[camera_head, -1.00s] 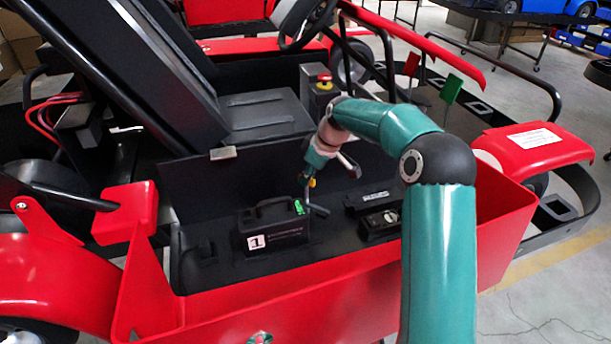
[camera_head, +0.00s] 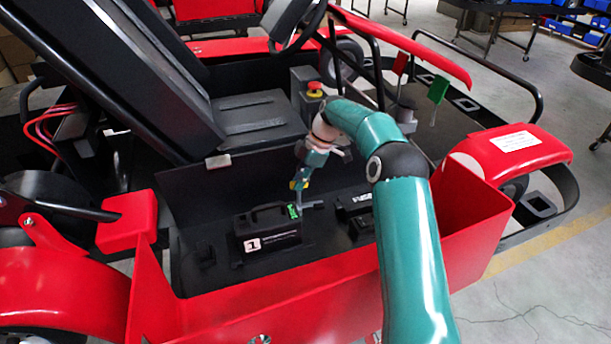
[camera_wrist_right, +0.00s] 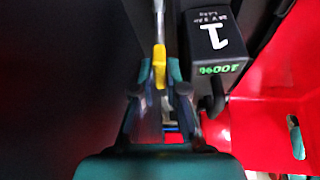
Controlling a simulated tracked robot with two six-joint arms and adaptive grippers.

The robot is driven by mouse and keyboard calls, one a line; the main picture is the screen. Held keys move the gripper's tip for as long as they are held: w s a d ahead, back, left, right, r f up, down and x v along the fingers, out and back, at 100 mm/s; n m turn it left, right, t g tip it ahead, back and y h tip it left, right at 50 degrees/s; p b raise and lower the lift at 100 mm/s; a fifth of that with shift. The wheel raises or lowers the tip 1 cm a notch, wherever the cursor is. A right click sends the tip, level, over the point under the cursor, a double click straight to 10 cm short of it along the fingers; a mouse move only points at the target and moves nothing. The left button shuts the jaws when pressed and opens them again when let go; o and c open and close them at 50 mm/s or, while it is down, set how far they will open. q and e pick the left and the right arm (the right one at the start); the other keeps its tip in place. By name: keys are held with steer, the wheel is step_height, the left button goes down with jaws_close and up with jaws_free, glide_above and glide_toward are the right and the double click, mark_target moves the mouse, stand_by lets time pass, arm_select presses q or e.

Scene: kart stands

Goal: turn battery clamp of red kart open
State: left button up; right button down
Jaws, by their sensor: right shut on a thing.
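The red kart (camera_head: 330,302) has a black battery (camera_head: 270,232) with a white "1" label and a green display, in its side tray. The battery also shows in the wrist view (camera_wrist_right: 215,45). The battery clamp (camera_head: 313,205) is a grey metal bar beside the battery's right end, with a yellow part (camera_wrist_right: 159,65). My right gripper (camera_head: 299,186) is shut on the clamp's yellow part. In the wrist view, the grey bar runs up from my fingers, beside the battery and apart from it. My left gripper is not in view.
A second black block (camera_head: 355,212) sits right of the battery in the tray. The red side panel (camera_head: 480,215) rises in front. A red emergency button (camera_head: 315,88) stands behind my right arm. The seat (camera_head: 240,120) is at the back left.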

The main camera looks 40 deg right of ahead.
steer(key=shift+s+f, duration=0.1)
steer(key=shift+s, duration=0.05)
steer(key=c, duration=1.2)
jaws_free()
steer(key=shift+s, duration=0.1)
steer(key=shift+d+r, duration=0.2)
steer(key=shift+r, duration=0.35)
steer(key=v, duration=1)
steer(key=shift+d+r, duration=0.15)
steer(key=shift+r, duration=0.25)
steer(key=shift+s, duration=0.1)
